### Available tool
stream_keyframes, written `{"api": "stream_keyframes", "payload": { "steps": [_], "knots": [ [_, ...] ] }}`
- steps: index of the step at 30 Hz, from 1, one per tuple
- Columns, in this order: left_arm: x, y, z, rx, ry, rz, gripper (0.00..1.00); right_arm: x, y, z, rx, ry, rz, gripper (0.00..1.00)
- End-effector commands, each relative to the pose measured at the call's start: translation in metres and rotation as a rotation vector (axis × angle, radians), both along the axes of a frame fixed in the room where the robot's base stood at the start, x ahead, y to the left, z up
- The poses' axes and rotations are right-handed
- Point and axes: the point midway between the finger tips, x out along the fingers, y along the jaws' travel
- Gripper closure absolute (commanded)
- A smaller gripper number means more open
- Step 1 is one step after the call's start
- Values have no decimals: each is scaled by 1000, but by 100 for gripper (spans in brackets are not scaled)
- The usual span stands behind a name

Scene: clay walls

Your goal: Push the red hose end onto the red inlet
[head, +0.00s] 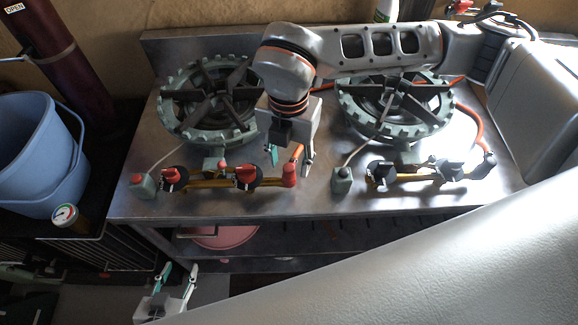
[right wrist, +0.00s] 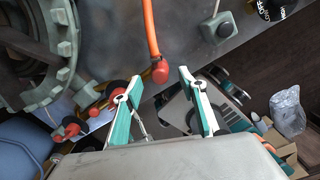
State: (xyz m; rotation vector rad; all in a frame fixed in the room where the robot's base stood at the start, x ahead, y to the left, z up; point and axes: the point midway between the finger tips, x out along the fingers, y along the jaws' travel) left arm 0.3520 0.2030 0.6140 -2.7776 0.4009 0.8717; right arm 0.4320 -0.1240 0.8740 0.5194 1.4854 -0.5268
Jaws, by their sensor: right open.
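The orange hose (head: 298,152) runs down to a red end piece (head: 289,175) at the right end of the left burner's yellow pipe. The red end piece (right wrist: 160,72) also shows in the right wrist view, beyond my fingertips. I cannot tell the red inlet apart from the hose end, nor whether the end is fully seated. My right gripper (head: 290,162) is open over the hose; in the right wrist view its fingers (right wrist: 157,88) are spread wide, with nothing gripped. My left gripper (head: 174,278) is open and empty, low in front of the table.
Two burners (head: 205,98) stand on the steel table (head: 330,205). Red knobs (head: 245,176) sit along the left pipe; black knobs (head: 450,168) sit at the right. A grey igniter box (head: 342,182) stands close right of the red end. A blue bucket (head: 35,150) is at left.

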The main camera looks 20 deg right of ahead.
Motion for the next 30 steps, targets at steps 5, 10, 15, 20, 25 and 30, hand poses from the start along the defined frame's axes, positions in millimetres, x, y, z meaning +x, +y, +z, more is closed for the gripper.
{"api": "stream_keyframes", "payload": {
  "steps": [5,10,15,20,25,30],
  "knots": [
    [0,0,0,-1,-1,0,60,0,1,39,0,-4,1,58],
    [0,0,0,-1,-1,0,60,0,1,66,0,-4,0,58],
    [0,0,0,-1,-1,0,60,-1,1,79,1,-2,0,58],
    [0,0,0,-1,-1,0,60,-2,1,82,0,0,0,58],
    [0,0,0,-1,-1,0,60,-1,1,82,0,0,0,58],
    [0,-1,0,-1,-1,0,60,-1,1,81,0,-1,0,58]
  ]
}}
